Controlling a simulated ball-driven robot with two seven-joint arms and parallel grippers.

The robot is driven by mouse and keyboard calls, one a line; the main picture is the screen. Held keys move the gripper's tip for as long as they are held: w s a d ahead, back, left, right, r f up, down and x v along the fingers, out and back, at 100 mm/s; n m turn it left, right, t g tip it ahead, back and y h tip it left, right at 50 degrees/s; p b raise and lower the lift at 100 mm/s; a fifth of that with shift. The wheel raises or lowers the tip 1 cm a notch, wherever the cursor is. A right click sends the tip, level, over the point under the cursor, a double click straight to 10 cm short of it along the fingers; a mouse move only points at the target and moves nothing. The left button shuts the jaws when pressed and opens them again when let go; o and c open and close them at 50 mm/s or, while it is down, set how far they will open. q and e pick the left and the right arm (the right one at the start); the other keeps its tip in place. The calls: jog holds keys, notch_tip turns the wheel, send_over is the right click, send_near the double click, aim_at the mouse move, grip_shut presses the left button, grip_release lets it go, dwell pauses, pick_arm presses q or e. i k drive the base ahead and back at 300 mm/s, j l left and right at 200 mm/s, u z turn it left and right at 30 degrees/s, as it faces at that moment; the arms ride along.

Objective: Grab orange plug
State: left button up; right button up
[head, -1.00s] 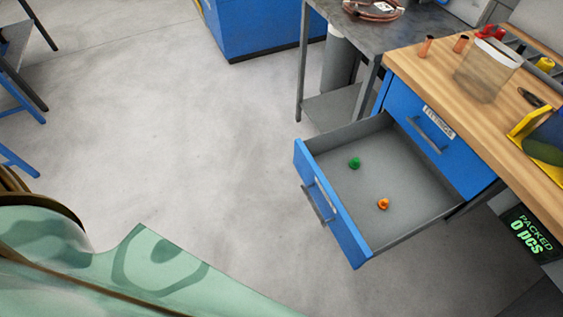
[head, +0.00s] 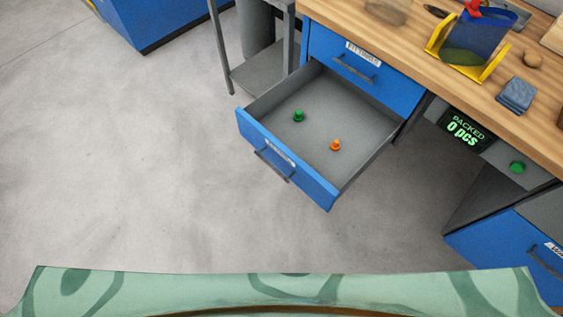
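The orange plug (head: 335,145) is a small orange piece on the grey floor of an open blue drawer (head: 262,137). A similar green plug (head: 298,116) lies in the same drawer, farther back and to the left. The two plugs are apart, and nothing covers them. Neither of my grippers shows in the head view.
The drawer sticks out from under a wooden workbench (head: 408,62). A yellow holder with a blue bin (head: 480,40) and a folded blue cloth (head: 516,94) are on the bench. A "PACKED 0 pcs" display (head: 465,130) hangs below. Grey floor (head: 130,170) is clear at left.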

aim_at(335, 145)
jog(key=j+z, duration=1.4)
jog(key=k+l, duration=0.05)
